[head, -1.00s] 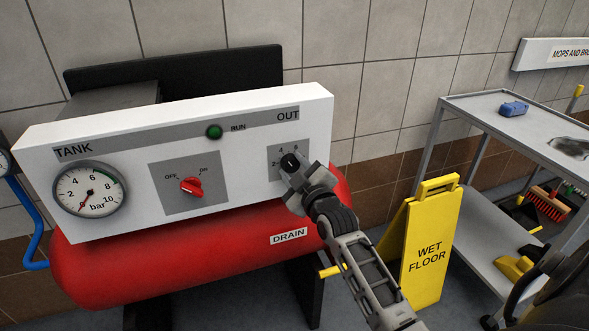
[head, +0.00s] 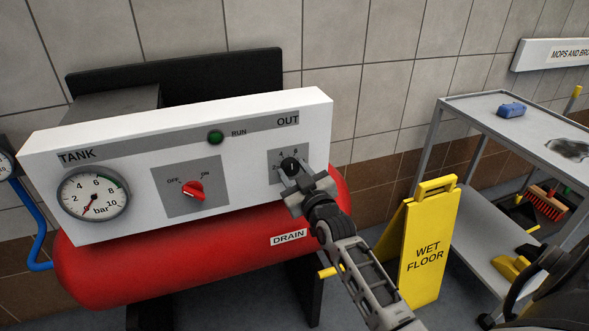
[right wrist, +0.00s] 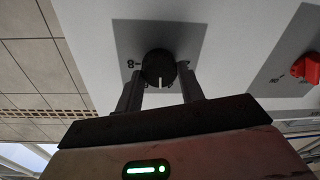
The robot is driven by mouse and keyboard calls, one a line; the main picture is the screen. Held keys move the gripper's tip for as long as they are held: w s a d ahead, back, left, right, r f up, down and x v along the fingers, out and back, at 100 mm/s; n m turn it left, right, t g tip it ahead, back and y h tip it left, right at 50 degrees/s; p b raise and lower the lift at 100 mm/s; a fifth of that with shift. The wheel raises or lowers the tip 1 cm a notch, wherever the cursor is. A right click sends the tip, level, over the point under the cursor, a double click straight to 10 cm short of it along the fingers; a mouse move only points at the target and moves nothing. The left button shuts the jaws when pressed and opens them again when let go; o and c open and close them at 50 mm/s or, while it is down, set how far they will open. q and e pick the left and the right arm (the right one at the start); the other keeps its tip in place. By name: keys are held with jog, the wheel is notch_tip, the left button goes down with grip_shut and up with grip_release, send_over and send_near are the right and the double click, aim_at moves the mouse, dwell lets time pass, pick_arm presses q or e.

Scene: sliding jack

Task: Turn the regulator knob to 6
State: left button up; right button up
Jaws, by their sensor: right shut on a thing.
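The regulator knob (head: 290,166) is black and sits on a grey plate under the word OUT, at the right end of the white panel (head: 140,140). Small numbers ring it. My right gripper (head: 288,178) reaches it from below right, its fingers on either side and shut on it. In the right wrist view the knob (right wrist: 159,67) sits between the fingertips of my right gripper (right wrist: 160,86). Its white mark points towards the gripper's body, and an 8 shows left of it. The head view does not show the knob's mark clearly. My left gripper is out of view.
A red OFF/ON switch (head: 193,190) and a tank gauge (head: 93,195) are on the panel's left. A red tank (head: 180,262) lies below. A yellow wet-floor sign (head: 428,240) and a grey cart (head: 480,104) stand at the right.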

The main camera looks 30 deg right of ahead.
jog(key=m+p, duration=0.1)
jog(key=m, duration=0.5)
jog(key=shift+m, duration=0.4)
dwell(0.3)
jog(key=o, duration=1)
jog(key=s+a+f, duration=0.1)
jog(key=s+a, duration=0.2)
jog(key=s, duration=1.2)
jog(key=shift+s+b, duration=0.3)
jog(key=shift+a+f, duration=0.1)
